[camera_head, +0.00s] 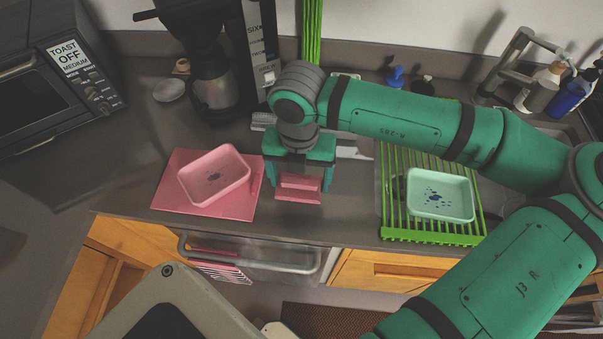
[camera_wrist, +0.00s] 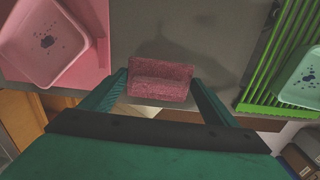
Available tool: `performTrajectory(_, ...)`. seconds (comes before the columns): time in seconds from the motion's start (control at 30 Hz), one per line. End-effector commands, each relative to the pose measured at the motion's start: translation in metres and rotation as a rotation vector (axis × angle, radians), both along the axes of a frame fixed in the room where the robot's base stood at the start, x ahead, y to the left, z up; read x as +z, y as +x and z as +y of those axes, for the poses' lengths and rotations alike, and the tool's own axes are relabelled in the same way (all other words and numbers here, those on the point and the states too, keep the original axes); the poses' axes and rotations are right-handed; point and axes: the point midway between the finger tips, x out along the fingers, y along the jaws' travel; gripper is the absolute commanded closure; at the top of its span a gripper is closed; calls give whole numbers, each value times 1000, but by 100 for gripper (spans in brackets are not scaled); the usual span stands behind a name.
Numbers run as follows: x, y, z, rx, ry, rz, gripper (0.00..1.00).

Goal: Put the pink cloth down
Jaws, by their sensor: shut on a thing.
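The pink cloth (camera_head: 298,188) is a small folded block in the head view, between the fingers of my gripper (camera_head: 299,178). In the wrist view the cloth (camera_wrist: 160,79) shows as a speckled pink block between the fingertips. My gripper points down and is shut on it, above the front part of the grey counter (camera_head: 340,217). A shadow falls on the counter beyond the cloth in the wrist view. I cannot tell whether the cloth touches the counter.
A pink tray (camera_head: 214,176) with dark spots sits on a pink mat (camera_head: 166,196) to the left. A mint tray (camera_head: 440,196) sits on a green rack (camera_head: 430,236) to the right. A coffee maker (camera_head: 215,75) stands behind. The counter's front edge is close.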

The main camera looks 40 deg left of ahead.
Motion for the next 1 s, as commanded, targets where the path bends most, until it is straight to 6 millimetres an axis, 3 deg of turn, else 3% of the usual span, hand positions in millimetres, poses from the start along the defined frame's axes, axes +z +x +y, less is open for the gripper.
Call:
performTrajectory(0.37,-25,4,13,12,0,1,37)
performTrajectory(0.6,-55,4,14,15,0,0,37)
performTrajectory(0.97,-58,6,11,7,0,0,37)
performTrajectory(1.0,-59,6,11,5,0,0,16)
